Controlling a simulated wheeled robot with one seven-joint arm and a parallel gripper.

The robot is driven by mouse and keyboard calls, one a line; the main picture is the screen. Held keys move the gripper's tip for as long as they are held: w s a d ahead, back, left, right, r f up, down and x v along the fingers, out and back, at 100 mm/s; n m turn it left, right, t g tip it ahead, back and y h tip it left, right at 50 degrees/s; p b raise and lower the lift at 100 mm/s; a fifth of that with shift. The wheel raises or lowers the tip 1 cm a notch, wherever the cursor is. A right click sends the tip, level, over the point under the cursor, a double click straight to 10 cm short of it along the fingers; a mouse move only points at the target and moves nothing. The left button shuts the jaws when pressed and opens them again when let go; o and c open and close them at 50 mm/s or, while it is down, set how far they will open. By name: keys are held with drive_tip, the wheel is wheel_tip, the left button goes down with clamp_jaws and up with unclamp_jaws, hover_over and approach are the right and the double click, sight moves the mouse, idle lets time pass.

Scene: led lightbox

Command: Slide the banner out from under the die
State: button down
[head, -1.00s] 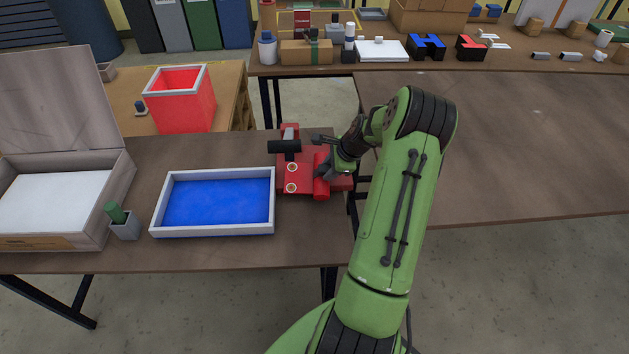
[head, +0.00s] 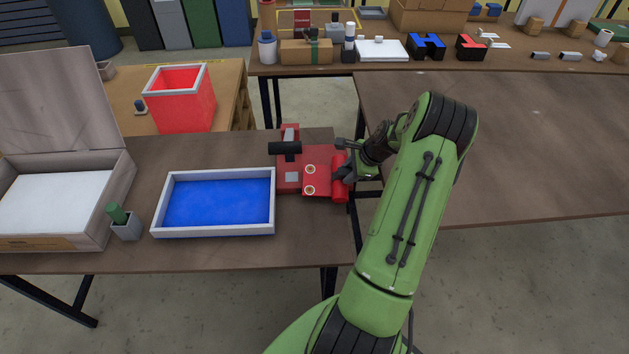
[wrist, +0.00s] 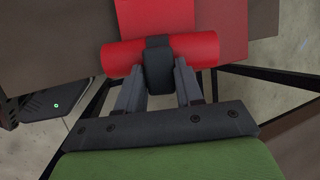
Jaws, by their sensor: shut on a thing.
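The banner (head: 322,178) is a red sheet with two brass eyelets and a thick red roll at its right end. The roll (wrist: 115,57) spans the wrist view, with the flat sheet beyond it. My gripper (head: 345,174) is shut on the middle of the roll, near the table's right edge; its dark fingertip (wrist: 158,62) lies over the roll. The die belongs to a red press with a black cross handle (head: 285,148), just left of the banner. A grey square (head: 291,176) shows on the press's base, left of the eyelets. The die's underside is hidden.
A blue-bottomed tray (head: 272,203) stands left of the press. A small grey cup (head: 125,229) and an open white box (head: 50,242) are farther left. A bare brown table (head: 500,150) lies to the right, across a gap.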

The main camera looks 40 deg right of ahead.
drive_tip(key=c, duration=0.6)
unclamp_jaws()
drive_tip(key=shift+s+d+f, duration=0.2)
drive_tip(key=shift+s+f, duration=0.4)
drive_tip(key=shift+s, duration=0.1)
drive_tip(key=shift+c, duration=0.2)
drive_tip(key=w+a+p+v, duration=0.1)
drive_tip(key=p+v, duration=0.3)
drive_tip(key=v, duration=1.2)
drive_tip(key=shift+w+d+r, duration=0.25)
drive_tip(key=shift+d+r, duration=0.05)
drive_tip(key=shift+r, duration=0.15)
drive_tip(key=w+a+r+n+g+p, duration=0.1)
drive_tip(key=a+r+n, duration=0.35)
drive_tip(key=a, duration=0.35)
drive_tip(key=w+a+r+n+h, duration=0.1)
drive_tip(key=w+a+r+n, duration=0.1)
drive_tip(key=a+r+n, duration=0.45)
drive_tip(key=w+a+r+n+g+p, duration=0.1)
drive_tip(key=a+r+n, duration=0.15)
drive_tip(key=a, duration=0.65)
drive_tip(key=s+a+r+n+t, duration=0.2)
drive_tip(key=s+a+r+n, duration=0.2)
drive_tip(key=s+a+n, duration=0.8)
drive_tip(key=shift+s+a+p, duration=0.2)
drive_tip(key=shift+a+p, duration=0.1)
drive_tip(key=shift+a, duration=0.65)
